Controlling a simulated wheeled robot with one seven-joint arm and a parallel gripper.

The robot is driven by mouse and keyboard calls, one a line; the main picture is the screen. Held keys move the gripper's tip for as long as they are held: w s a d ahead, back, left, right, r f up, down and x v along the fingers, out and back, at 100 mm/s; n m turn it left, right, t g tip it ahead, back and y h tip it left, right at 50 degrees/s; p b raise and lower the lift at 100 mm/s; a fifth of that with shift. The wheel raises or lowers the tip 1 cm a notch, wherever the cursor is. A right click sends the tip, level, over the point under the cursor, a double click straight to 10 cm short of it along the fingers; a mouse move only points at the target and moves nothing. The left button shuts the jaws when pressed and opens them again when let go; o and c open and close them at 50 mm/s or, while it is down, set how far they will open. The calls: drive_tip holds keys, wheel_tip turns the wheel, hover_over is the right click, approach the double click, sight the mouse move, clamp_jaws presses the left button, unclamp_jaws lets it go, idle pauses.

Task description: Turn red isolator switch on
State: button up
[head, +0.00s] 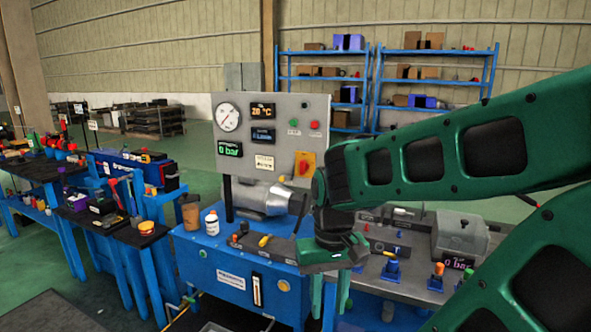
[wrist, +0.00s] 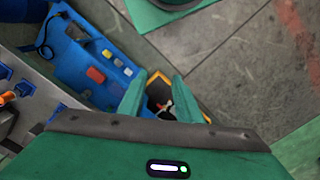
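The red isolator switch (head: 305,164) is a red knob on a yellow plate at the lower right of the grey upright panel (head: 262,122) in the head view. My arm partly crosses in front of the plate's lower right, and the knob's exact angle is too small to tell. My gripper (head: 329,303) points down in front of the blue bench, below and to the right of the switch and apart from it. The wrist view shows its two green fingers (wrist: 162,100) spread with nothing between them. The switch is not visible in the wrist view.
The panel also carries a round gauge (head: 228,117), small displays, and green and red buttons. A silver motor (head: 262,198) and a white bottle (head: 212,222) stand on the blue bench (head: 225,262). A yellow-edged bin (wrist: 155,84) lies below my fingers. Cluttered benches stand at left.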

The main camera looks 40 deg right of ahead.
sight(301, 168)
drive_tip(key=shift+d, duration=0.2)
drive_tip(key=w+d+n+t+h, duration=0.1)
drive_tip(key=w+d+n+h, duration=1)
drive_tip(key=w+d, duration=1.2)
drive_tip(key=w+d+r+n+t+h, duration=0.2)
drive_tip(key=w+r+n+t+h, duration=0.15)
drive_tip(key=w+n, duration=0.6)
drive_tip(key=w+d+r+n+t+h, duration=0.25)
drive_tip(key=w+r+n, duration=0.25)
drive_tip(key=w+n, duration=0.4)
drive_tip(key=shift+m, duration=0.35)
drive_tip(key=x, duration=1.1)
drive_tip(key=shift+w+a, duration=0.15)
drive_tip(key=shift+w, duration=0.15)
